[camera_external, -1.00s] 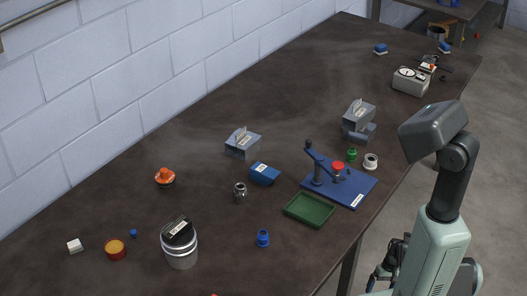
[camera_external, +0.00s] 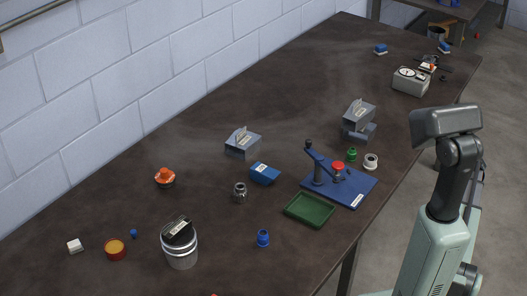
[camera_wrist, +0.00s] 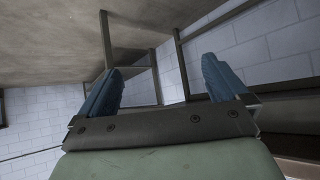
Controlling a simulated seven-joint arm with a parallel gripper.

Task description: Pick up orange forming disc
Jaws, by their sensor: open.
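The orange forming disc (camera_external: 165,175) sits on the dark table, left of the middle in the external view, with a knob-like top and a darker lower part. My gripper (camera_wrist: 160,92) shows in the wrist view with its two blue fingers spread wide and nothing between them. In the external view my arm is at the right, beyond the table's front edge and far from the disc. The gripper's fingers are hidden behind the arm there. The wrist view does not show the disc.
A green tray (camera_external: 309,210) and a blue plate with a press (camera_external: 352,193) lie towards my arm.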

